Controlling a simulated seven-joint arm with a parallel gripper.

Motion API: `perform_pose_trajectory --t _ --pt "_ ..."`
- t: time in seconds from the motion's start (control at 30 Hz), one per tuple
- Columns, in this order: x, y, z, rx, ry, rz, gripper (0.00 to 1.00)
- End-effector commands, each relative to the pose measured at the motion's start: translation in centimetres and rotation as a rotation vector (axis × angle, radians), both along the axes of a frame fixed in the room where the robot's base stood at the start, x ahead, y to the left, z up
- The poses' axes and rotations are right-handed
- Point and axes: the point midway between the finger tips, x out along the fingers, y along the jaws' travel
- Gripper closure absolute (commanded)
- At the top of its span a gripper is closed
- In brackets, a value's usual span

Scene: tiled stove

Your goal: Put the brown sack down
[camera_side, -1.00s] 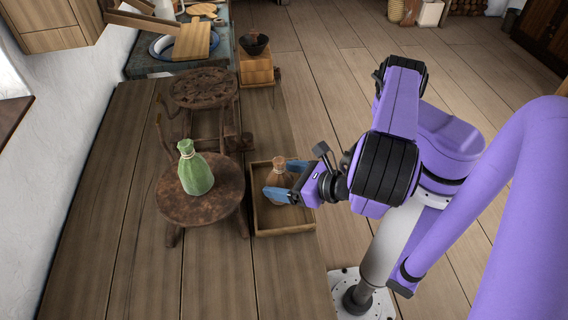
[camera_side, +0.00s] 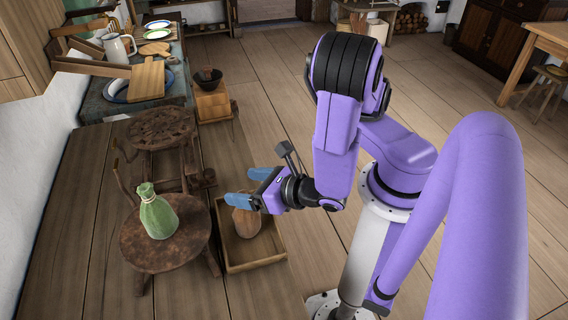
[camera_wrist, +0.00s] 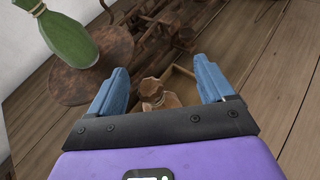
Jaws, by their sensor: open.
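The brown sack (camera_side: 247,220) stands in a shallow wooden tray (camera_side: 277,251) on the floor. My gripper (camera_side: 243,187) is open, above the sack and apart from it, with its two blue fingers spread. In the wrist view the sack (camera_wrist: 158,93) shows below and between the open fingers of my gripper (camera_wrist: 163,88), with part of the tray (camera_wrist: 183,84) around it. My gripper hides part of the sack's top in the side view.
A green sack (camera_side: 157,214) stands on a round wooden stool (camera_side: 140,250) left of the tray. Another round stool or chair (camera_side: 160,127) is behind it. A small wooden box with a dark bowl (camera_side: 209,79) stands farther back.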

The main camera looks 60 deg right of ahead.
Motion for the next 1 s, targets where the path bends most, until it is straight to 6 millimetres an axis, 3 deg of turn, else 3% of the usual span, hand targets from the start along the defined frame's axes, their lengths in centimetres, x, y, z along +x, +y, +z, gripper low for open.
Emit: perform_pose_trajectory --t 0.27,0.5,0.67,0.8,1.0 --pt "0.1 -5.9 4.9 0.251 0.034 -0.529 0.18" --pt "-3.7 -10.1 7.0 0.531 0.196 -1.033 0.18" --pt "-7.0 -10.4 8.1 0.748 0.369 -1.324 0.18" --pt "-9.7 -9.2 9.6 0.946 0.546 -1.522 0.18" --pt "-11.7 -7.4 11.7 1.14 0.738 -1.671 0.18"
